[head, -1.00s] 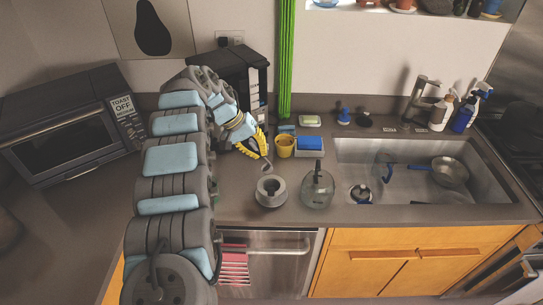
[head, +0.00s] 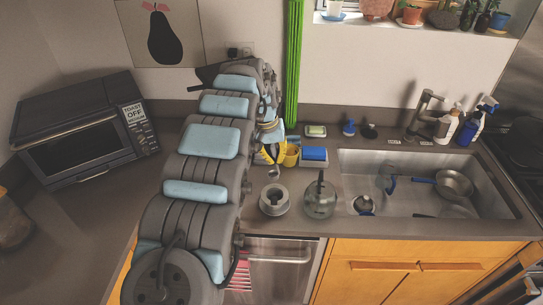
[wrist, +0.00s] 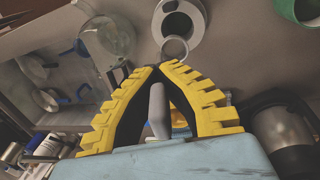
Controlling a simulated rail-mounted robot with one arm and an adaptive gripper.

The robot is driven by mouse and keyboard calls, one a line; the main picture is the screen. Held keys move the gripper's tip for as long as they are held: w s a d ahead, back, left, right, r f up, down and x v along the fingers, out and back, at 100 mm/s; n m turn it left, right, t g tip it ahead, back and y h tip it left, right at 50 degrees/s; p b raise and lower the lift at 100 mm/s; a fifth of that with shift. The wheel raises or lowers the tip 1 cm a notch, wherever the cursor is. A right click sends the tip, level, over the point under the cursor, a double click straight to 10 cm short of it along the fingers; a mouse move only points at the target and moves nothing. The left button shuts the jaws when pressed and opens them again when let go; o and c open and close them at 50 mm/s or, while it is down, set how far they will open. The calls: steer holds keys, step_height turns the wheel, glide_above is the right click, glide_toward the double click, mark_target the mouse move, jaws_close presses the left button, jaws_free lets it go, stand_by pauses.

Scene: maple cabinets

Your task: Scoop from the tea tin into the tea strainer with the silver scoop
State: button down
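My gripper (wrist: 160,70) is shut on the silver scoop (wrist: 175,47). The scoop's grey handle lies between the yellow fingers, and its small round bowl sticks out past the fingertips. In the head view the scoop (head: 274,173) hangs just behind a round grey container (head: 273,212). This container has a wide rim and a dark opening, and in the wrist view (wrist: 193,42) the bowl overlaps its edge. I cannot tell whether it is the tea strainer.
A glass vessel (head: 320,203) stands right of the grey container. The sink (head: 408,203) lies right, the toaster oven (head: 82,140) left. A dark metallic cylinder (wrist: 285,130) stands beside my gripper.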

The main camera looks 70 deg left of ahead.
steer(key=shift+w+d+r+g+y+p, duration=0.2)
steer(key=shift+w+r+g+y+p, duration=0.15)
steer(key=shift+g+p, duration=0.2)
steer(key=shift+w+d+r+g+y+p, duration=0.15)
steer(key=shift+w+d+g+y+p, duration=0.1)
steer(key=shift+w+g+p, duration=0.25)
